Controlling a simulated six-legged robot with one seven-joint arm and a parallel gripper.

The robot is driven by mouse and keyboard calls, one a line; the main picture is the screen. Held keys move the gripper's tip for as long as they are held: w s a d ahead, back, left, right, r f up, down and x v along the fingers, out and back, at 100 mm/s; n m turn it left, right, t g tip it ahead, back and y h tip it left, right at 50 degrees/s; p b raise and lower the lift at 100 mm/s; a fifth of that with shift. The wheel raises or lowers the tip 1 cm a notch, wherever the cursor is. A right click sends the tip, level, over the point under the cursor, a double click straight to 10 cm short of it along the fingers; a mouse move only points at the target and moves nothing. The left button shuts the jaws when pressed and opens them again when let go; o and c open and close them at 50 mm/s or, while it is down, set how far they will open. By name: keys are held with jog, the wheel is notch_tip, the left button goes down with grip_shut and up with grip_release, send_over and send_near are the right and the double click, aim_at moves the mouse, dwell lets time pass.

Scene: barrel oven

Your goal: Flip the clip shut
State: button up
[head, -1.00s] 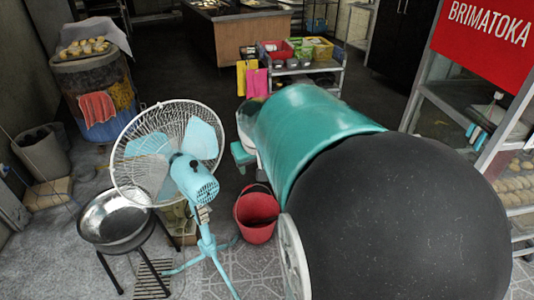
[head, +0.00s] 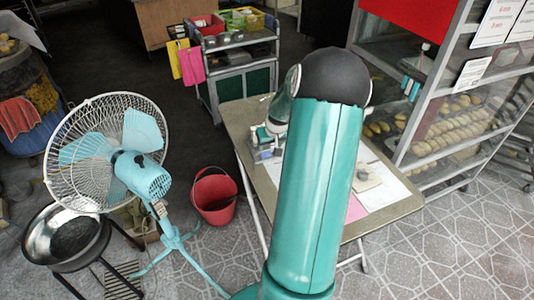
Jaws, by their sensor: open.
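My gripper (head: 264,150) is small and partly visible just left of my teal arm, low over the left side of the folding table (head: 408,207). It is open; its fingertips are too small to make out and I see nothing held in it. I cannot make out the clip in this view. White papers (head: 388,192), a pink sheet (head: 355,210) and a small beige item (head: 366,176) lie on the table right of my arm. My arm hides the middle of the table.
A blue fan (head: 135,165) and a metal bowl on a stand (head: 40,235) stand at left. A red bucket (head: 214,198) is on the floor left of the table. A glass rack of bread (head: 450,125) stands at right, a trolley (head: 232,85) behind.

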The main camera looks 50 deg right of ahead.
aim_at(265, 153)
jog(key=x, duration=0.8)
jog(key=shift+w, duration=0.1)
jog(key=c, duration=1)
jog(key=shift+w+d, duration=0.1)
jog(key=shift+w+d+r+g+y, duration=0.25)
jog(key=shift+w+r+g+y, duration=0.3)
jog(key=shift+g, duration=0.35)
jog(key=shift+w+d+r+g+y, duration=0.3)
jog(key=shift+g+y, duration=0.25)
jog(key=shift+g, duration=0.25)
jog(key=shift+w+d+r+g+y, duration=0.1)
jog(key=shift+w+d+g+y, duration=0.2)
jog(key=shift+g+y, duration=0.35)
